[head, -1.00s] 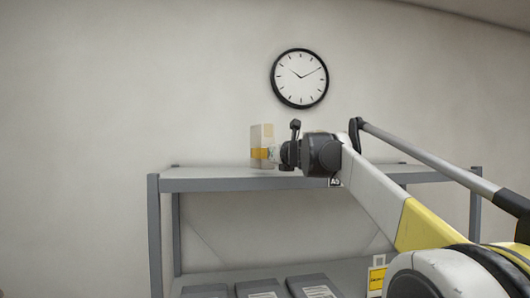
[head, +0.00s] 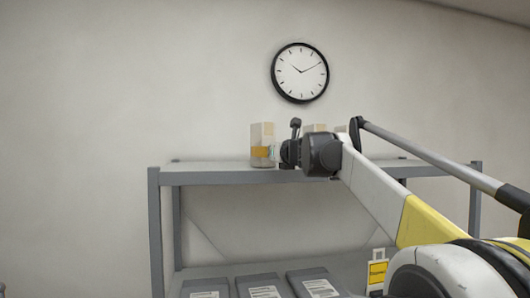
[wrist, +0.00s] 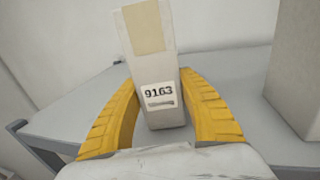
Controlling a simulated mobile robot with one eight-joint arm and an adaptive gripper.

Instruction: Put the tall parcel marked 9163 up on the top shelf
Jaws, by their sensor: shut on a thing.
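The tall parcel marked 9163 (wrist: 148,70) is a pale box with a tan strip, and its number label faces the wrist camera. In the head view the parcel (head: 262,132) stands out left of my wrist, at the level of the top shelf (head: 215,175). My gripper (wrist: 157,82) is shut on the parcel, with a yellow finger along each side. In the head view my gripper (head: 262,152) shows as a yellow patch across the parcel. The parcel's base is over the shelf board; I cannot tell whether it touches.
Another pale box (wrist: 300,70) stands on the shelf to the right in the wrist view, partly behind my wrist in the head view (head: 315,127). Several grey packages (head: 255,288) lie on the lower shelf. A clock (head: 300,72) hangs above. The left end of the top shelf is clear.

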